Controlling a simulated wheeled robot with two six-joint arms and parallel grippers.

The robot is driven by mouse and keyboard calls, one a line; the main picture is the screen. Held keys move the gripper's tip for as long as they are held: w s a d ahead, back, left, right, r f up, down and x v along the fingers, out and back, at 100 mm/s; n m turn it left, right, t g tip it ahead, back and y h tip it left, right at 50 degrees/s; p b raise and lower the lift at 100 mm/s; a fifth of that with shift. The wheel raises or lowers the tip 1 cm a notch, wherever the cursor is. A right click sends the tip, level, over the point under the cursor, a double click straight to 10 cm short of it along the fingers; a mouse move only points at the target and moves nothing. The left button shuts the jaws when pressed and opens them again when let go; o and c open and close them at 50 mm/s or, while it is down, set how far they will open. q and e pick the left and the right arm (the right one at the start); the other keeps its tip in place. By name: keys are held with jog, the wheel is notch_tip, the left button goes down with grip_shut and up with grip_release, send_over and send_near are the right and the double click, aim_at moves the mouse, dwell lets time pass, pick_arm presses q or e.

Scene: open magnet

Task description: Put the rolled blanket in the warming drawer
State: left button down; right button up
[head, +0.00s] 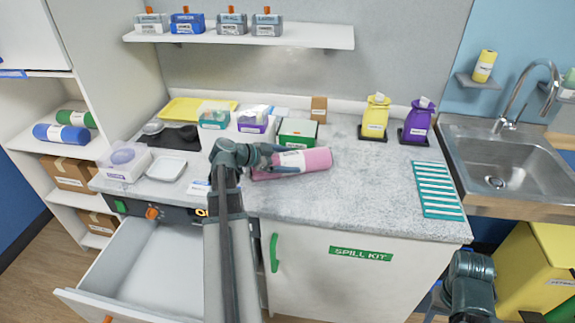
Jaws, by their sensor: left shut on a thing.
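The rolled blanket (318,159) is a pink roll with a white label, lying along the grey counter near its front edge. My left gripper (285,163) reaches in over the counter and is shut on the left part of the roll, hiding some of it. I cannot tell whether the roll is lifted off the counter. The warming drawer (92,299) is pulled open at the lower left, below a dark panel with an orange knob and a lit display. Its visible inside is empty; my left arm covers its right side. My right arm shows at the lower right, its fingers unclear.
Green (300,131) and clear boxes stand behind the roll, with a white tray (166,169) to the left. Yellow (375,117) and purple (418,122) dispensers and a teal striped mat (437,190) are on the right, before the sink (497,165). Counter between is clear.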

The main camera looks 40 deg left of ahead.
pick_arm(q)
grip_release()
jog(key=shift+s+r, duration=0.15)
jog(key=shift+r, duration=0.05)
jog(key=p+v, duration=0.5)
jog(key=v, duration=0.5)
jog(key=shift+s+a+r, duration=0.1)
jog(key=shift+s+r, duration=0.05)
jog(key=shift+s, duration=0.05)
jog(key=shift+s+a+r+p, duration=0.2)
jog(key=shift+s+p, duration=0.1)
jog(key=shift+s, duration=0.3)
